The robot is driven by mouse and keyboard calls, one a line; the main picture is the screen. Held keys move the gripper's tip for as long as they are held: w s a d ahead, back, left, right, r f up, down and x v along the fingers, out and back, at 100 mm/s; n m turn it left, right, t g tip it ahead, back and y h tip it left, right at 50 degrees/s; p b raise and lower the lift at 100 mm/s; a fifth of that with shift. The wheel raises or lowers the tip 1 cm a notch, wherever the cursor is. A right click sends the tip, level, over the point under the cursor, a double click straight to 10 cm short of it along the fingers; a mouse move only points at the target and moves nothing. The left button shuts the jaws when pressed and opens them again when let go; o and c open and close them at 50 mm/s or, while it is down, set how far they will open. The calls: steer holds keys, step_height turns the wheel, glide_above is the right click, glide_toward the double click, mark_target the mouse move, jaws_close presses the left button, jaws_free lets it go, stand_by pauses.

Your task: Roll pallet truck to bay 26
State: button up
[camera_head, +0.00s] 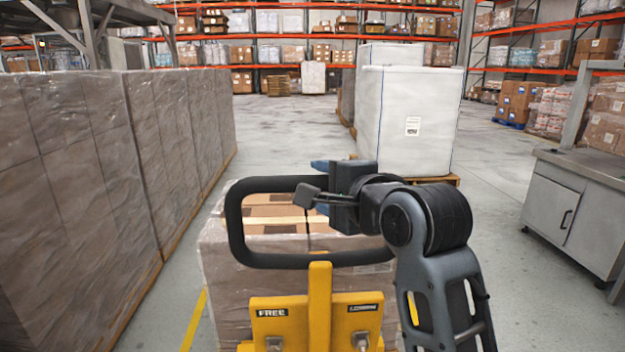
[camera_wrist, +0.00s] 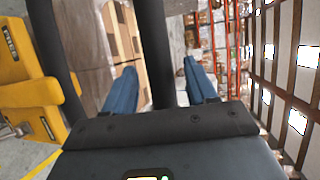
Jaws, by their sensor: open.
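The yellow pallet truck (camera_head: 320,310) stands right in front of me, with a black loop handle (camera_head: 240,225) and labels reading FREE and LOWER. Its yellow body also shows at the left of the wrist view (camera_wrist: 22,75). A plastic-wrapped load of cartons (camera_head: 225,275) stands just beyond the handle. My gripper (camera_head: 318,187) is at the handle's top bar, its blue fingers open. In the wrist view, the bar (camera_wrist: 156,45) passes between the spread fingers, with gaps visible on both sides. No bay 26 sign is readable.
A long row of wrapped pallets (camera_head: 170,140) lines the left. A white wrapped block (camera_head: 410,120) on a pallet stands ahead right. A steel cabinet (camera_head: 580,210) stands at the right. Open concrete floor (camera_head: 290,130) leads to orange racking. A yellow line (camera_head: 193,320) marks the floor.

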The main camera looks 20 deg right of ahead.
steer(key=shift+w+a+f, duration=0.1)
steer(key=shift+w+f, duration=0.1)
steer(key=shift+w, duration=0.8)
steer(key=shift+w+a+f, duration=0.1)
steer(key=shift+w+f, duration=0.05)
steer(key=shift+w, duration=0.85)
steer(key=shift+c, duration=0.3)
jaws_close()
